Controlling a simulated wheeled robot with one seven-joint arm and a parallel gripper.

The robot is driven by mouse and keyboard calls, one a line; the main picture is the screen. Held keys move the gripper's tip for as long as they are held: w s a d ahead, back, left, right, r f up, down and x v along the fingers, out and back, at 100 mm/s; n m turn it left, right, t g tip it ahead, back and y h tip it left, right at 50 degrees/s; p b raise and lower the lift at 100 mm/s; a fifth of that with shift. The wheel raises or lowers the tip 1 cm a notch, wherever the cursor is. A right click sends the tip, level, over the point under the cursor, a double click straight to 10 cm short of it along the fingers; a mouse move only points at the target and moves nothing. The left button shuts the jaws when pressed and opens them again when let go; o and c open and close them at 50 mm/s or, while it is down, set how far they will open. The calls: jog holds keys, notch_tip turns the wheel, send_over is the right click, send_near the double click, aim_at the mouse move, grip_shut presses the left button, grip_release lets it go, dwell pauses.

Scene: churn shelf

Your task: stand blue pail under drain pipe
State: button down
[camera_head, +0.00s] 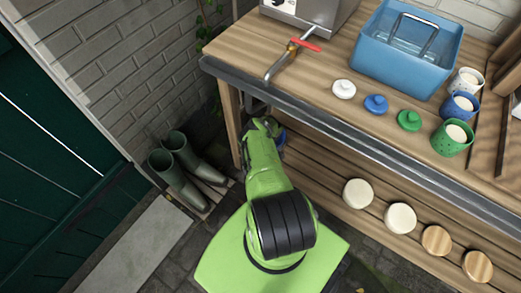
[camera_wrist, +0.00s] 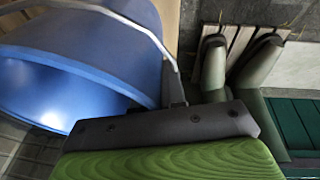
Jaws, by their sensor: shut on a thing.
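The blue pail (camera_wrist: 75,75) fills the left of the wrist view, seen at an angle with its light metal bail handle (camera_wrist: 150,35). My gripper (camera_wrist: 175,92) is shut on that handle beside the pail. In the head view my gripper (camera_head: 264,124) is low, near the bench's left leg, and only a sliver of the pail (camera_head: 280,138) shows past it. The drain pipe (camera_head: 278,67) slopes down from the steel box, with a red lever, over the bench's left edge. My arm hides most of the pail from above, and what is under it is not visible.
The wooden bench (camera_head: 225,45) carries a blue basin (camera_head: 385,70), several lids and cups. The lower shelf (camera_head: 325,165) holds several round pieces. Green boots (camera_head: 178,165) stand left of my arm; they show in the wrist view too (camera_wrist: 212,65).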

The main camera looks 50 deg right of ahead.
jog(key=shift+f+b, duration=0.3)
jog(key=shift+f, duration=1)
jog(key=c, duration=1.1)
grip_release()
jog(key=shift+a, duration=0.1)
jog(key=shift+f, duration=0.1)
